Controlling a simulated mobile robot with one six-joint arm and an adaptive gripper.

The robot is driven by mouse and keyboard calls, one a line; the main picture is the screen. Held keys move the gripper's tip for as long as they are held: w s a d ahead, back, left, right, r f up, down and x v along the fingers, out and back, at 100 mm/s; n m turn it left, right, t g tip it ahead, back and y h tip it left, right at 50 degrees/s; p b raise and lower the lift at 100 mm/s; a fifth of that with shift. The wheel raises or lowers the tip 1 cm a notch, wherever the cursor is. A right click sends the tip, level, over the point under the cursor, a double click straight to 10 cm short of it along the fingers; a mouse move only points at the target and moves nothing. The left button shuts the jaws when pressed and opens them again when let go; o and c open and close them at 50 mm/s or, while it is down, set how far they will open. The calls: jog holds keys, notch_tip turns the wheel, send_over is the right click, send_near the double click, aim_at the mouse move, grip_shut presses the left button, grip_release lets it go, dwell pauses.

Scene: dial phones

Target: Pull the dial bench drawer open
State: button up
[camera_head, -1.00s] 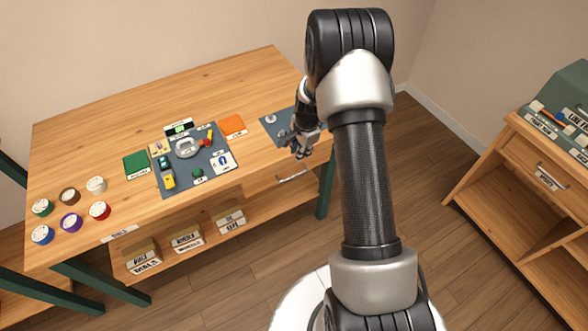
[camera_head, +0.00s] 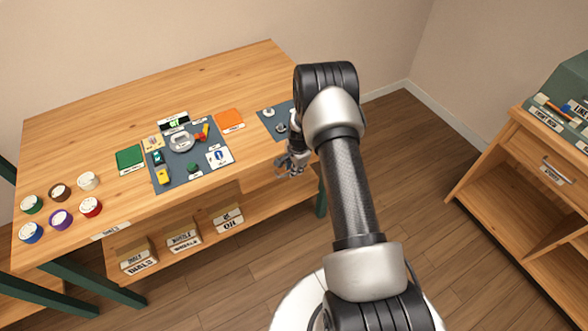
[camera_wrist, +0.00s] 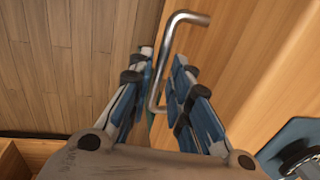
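The dial bench (camera_head: 215,80) is a wooden table with green legs. Its drawer front (camera_wrist: 240,50) is bare wood with a silver bar handle (camera_wrist: 185,18) in the wrist view. My gripper (camera_wrist: 162,58) is at the handle, with its blue-grey fingers apart on either side of the bar. The bar lies nearer the left finger; I cannot tell whether they touch. In the head view my gripper (camera_head: 290,165) is at the bench's front edge, right of the orange mat, and hides the handle.
Dials, a dark mat (camera_head: 205,170) with small parts and a second dark mat (camera_head: 270,122) lie on the bench top. Labelled boxes (camera_head: 183,237) stand on the shelf below. A wooden cabinet (camera_head: 510,165) stands at the right. The floor between is clear.

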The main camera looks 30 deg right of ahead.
jog(key=shift+c, duration=0.5)
grip_shut()
